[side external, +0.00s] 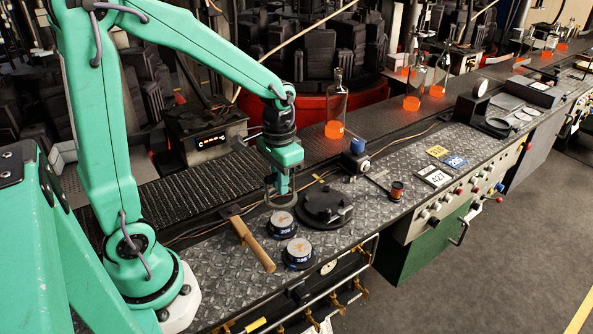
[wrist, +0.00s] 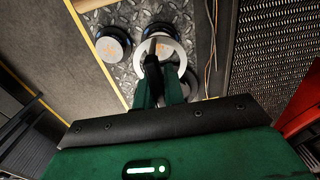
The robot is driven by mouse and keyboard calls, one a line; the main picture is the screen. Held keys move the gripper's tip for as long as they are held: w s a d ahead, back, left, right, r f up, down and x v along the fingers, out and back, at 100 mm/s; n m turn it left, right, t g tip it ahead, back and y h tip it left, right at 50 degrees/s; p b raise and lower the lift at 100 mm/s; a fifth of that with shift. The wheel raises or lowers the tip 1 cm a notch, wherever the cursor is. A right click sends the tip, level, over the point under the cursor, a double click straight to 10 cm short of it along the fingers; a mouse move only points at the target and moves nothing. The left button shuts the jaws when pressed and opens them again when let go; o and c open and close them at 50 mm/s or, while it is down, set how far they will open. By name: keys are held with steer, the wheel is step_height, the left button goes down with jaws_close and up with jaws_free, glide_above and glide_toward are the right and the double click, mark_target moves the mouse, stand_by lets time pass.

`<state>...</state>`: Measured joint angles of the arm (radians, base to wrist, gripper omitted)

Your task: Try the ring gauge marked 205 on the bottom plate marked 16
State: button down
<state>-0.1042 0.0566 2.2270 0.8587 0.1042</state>
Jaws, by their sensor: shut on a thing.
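My gripper (side external: 282,184) is shut on a grey metal ring gauge (side external: 268,201), held roughly level above the bench. Two round bottom plates with dark-blue rims and orange marks on pale tops sit on the tread-plate bench. The far plate (side external: 281,222) is just in front of and below the ring; the near plate (side external: 298,251) stands apart from it. In the wrist view the ring (wrist: 181,57) overlaps one plate and partly hides it, while the other plate (wrist: 113,46) lies clear to the left. I cannot read the orange marks or the ring's number.
A black round fixture (side external: 325,207) stands right of the plates. A blue-topped device (side external: 355,158) and several number tags (side external: 434,177) are further right. The conveyor (side external: 390,125) with hot bottles runs behind.

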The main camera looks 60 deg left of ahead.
glide_above(282, 218)
steer(key=shift+s+f, duration=0.1)
steer(key=shift+f, duration=2.45)
steer(key=shift+f, duration=0.7)
stand_by(0.7)
steer(key=shift+r, duration=0.4)
steer(key=shift+r, duration=0.35)
steer(key=shift+r, duration=0.35)
steer(key=shift+r, duration=0.35)
steer(key=shift+r, duration=0.35)
steer(key=shift+r, duration=0.35)
steer(key=shift+r, duration=0.45)
